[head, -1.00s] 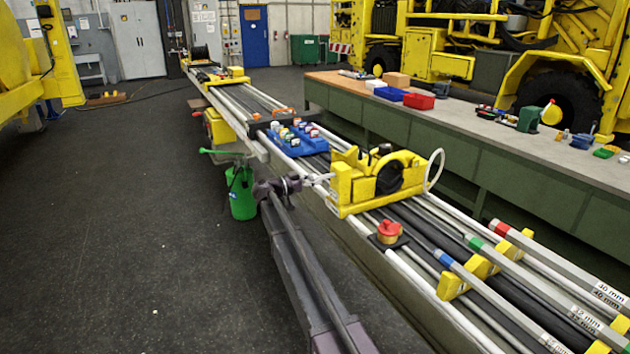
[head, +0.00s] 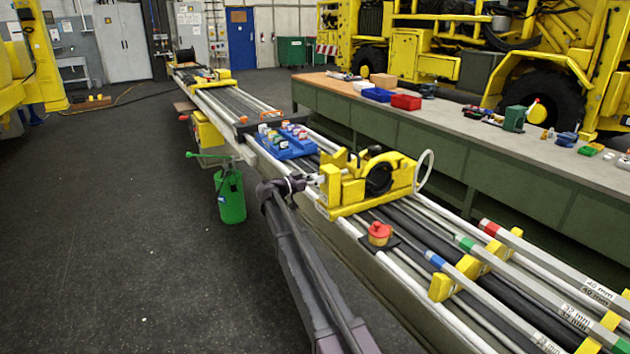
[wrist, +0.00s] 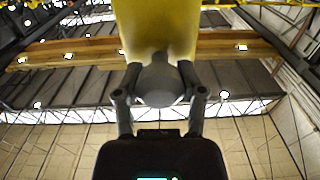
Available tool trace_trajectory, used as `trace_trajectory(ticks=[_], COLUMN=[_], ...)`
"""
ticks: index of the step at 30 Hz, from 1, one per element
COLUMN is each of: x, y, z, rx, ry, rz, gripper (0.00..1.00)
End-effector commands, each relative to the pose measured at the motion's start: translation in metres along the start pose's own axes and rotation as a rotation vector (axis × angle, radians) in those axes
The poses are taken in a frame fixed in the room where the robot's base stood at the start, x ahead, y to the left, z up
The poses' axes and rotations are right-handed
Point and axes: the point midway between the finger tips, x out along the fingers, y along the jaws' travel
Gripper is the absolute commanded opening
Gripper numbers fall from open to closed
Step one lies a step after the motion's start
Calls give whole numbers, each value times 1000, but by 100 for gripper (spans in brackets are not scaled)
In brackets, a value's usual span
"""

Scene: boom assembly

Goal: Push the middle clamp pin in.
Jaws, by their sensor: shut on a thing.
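The yellow clamp (head: 345,200) sits on the long boom rails, with a dark round opening in it and a pale hose loop at its right. My gripper (head: 311,181) is at the clamp's left side. In the wrist view my gripper (wrist: 159,82) is shut on a grey, round-ended pin (wrist: 158,88), one finger on each side. A yellow part of the clamp (wrist: 155,25) is right beyond the pin. The pin's far end is hidden, so I cannot tell how deep it sits.
A red-topped yellow button (head: 379,232) stands on the rails in front of the clamp. A blue tray (head: 287,147) of small coloured parts lies behind it. A long workbench (head: 440,125) runs along the right. The floor at left is open.

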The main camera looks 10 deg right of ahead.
Motion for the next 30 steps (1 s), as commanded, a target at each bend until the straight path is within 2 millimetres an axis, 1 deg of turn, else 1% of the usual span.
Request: trace_trajectory(ticks=[2,3,5,6,22,26,30], x=[0,-2,-4,-5,-12,-20,-36], y=[-2,-2,-3,-3,-2,-2,-2], z=[0,0,0,0,1,1,1], rx=[0,0,0,0,1,1,1], ry=[0,-1,-1,-1,-2,-2,-2], rz=[-3,-4,-5,-5,-6,-6,-8], gripper=[0,62,80,87,87,87,87])
